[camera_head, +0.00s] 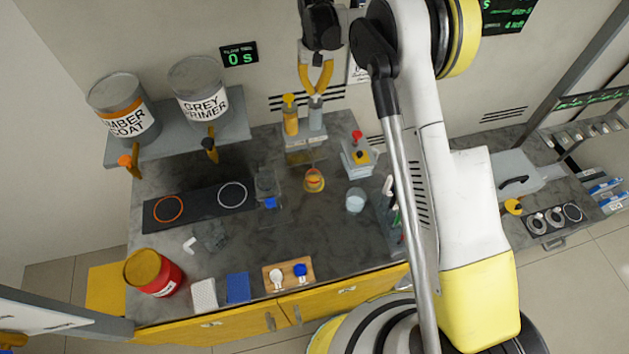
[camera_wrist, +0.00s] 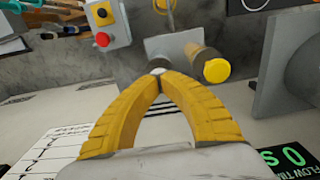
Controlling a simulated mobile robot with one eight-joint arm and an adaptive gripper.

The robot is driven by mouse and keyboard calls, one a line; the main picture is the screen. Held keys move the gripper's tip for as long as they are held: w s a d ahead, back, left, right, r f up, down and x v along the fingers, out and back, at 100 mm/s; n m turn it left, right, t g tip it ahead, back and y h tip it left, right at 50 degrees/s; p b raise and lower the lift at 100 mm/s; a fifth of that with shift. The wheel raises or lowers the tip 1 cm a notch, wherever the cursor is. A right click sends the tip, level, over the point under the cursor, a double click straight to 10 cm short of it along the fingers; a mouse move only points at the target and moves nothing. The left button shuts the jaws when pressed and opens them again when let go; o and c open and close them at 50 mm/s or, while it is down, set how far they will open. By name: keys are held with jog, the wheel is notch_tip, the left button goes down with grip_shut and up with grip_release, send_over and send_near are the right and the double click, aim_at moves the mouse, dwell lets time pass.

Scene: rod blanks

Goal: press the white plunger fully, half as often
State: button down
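A two-pump dispenser (camera_head: 305,140) stands at the back of the bench. Its left pump has a yellow plunger (camera_head: 289,99), which also shows in the wrist view (camera_wrist: 217,70). Its right pump (camera_head: 316,118) is pale grey; my fingertips largely hide its white plunger (camera_wrist: 157,71). My gripper (camera_head: 316,93) points down over this right pump, its yellow fingers meeting at the tips with no visible gap. In the wrist view the gripper (camera_wrist: 157,76) is at or just above the white plunger; I cannot tell whether it touches or how far the plunger is down.
An orange-rimmed cup (camera_head: 314,181) stands in front of the dispenser. Two paint drums (camera_head: 123,107) sit on a shelf at left. A display (camera_head: 239,55) reads 0 s.

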jog(key=shift+f+b, duration=0.7)
jog(key=shift+f, duration=0.3)
jog(key=shift+r, duration=0.2)
jog(key=shift+r+p, duration=1.3)
jog(key=shift+r, duration=1.4)
jog(key=shift+r+p, duration=1.25)
jog(key=shift+r, duration=1.7)
